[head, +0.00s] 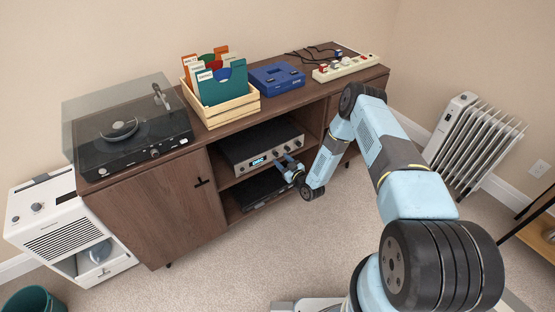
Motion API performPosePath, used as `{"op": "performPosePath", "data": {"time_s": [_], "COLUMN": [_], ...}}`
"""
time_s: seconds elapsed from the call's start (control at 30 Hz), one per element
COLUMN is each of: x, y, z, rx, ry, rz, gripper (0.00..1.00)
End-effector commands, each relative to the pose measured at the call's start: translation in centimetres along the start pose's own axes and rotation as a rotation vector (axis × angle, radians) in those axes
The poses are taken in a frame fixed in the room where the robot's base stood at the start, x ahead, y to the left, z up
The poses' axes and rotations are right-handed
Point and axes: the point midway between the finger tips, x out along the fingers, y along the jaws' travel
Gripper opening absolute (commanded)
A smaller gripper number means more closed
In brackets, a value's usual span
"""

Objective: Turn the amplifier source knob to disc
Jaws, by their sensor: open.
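The amplifier (258,139) is a grey and black unit in the upper open shelf of the wooden cabinet. A small lit blue display shows on the left of its front panel, and several round knobs sit to the right. My gripper (284,162) is in front of the right part of that panel, close to the knobs. It is open, but its fingers are small and partly cover the panel. I cannot tell whether they touch a knob. The source knob's label and setting are too small to read.
A dark device (262,188) lies on the shelf below. A white radiator (474,142) stands right; the front carpet is partly clear.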

Motion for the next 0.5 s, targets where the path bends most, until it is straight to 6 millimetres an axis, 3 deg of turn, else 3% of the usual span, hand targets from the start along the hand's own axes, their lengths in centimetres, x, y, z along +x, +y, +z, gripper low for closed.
{"op": "performPosePath", "data": {"time_s": [0.2,0.5], "x": [1.9,2.3], "y": [0.0,0.0], "z": [0.0,0.0], "rx": [-0.001,0.0], "ry": [0.0,0.0], "rz": [0.001,0.001], "gripper": [0.49,0.49]}}
